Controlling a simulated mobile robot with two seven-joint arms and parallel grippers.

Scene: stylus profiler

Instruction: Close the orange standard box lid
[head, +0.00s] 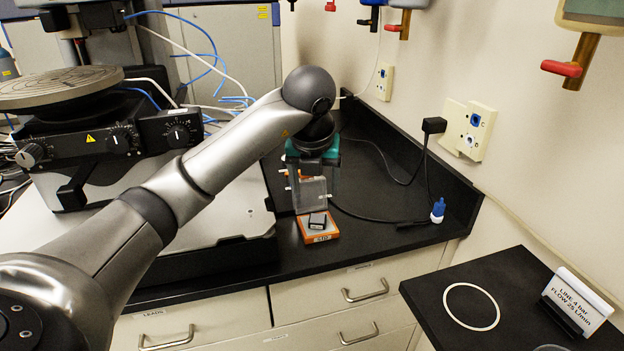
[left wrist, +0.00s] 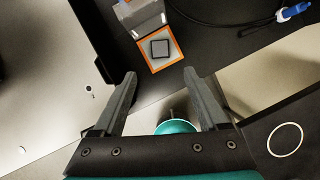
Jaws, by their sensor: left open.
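The orange standard box (head: 319,236) sits on the black bench near its front edge, with a small dark square block in it. Its grey lid (head: 309,196) stands open, raised at the far side of the box. The left wrist view also shows the box (left wrist: 176,56) and the open lid (left wrist: 140,20) beyond the fingertips. My left gripper (left wrist: 160,75) is open, with nothing between its fingers. My right gripper is in neither view.
A profiler with a round stage (head: 60,87) stands on a pale plate at left. A lower black table (head: 510,270) with a white ring and sign is at right. Bench between box and bottle is mostly clear.

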